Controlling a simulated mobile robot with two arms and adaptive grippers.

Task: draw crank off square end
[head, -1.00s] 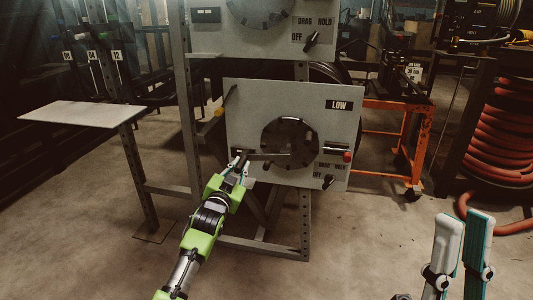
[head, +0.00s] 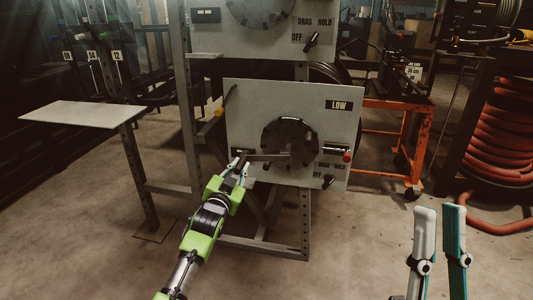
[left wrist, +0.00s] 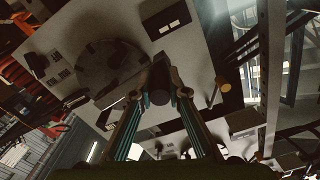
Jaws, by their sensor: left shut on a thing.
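The crank (head: 268,157) is a dark bar in front of the round dark disc (head: 290,132) on the lower panel. Its inner end lies over the disc; I cannot tell whether it still sits on the square end, which is hidden. My left gripper (head: 239,166) is shut on the crank's handle at the bar's left end. In the left wrist view, the dark handle (left wrist: 160,84) stands between the fingers (left wrist: 158,98). My right gripper (head: 439,207) is at the lower right, fingers apart, empty and far from the panel.
The lower panel (head: 250,105) carries a LOW label, a red knob (head: 347,156) and a black DRAG/HOLD switch (head: 328,181). A yellow-tipped lever (head: 219,112) sticks out at its left. A grey shelf (head: 80,114) stands left, an orange cart (head: 418,150) right.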

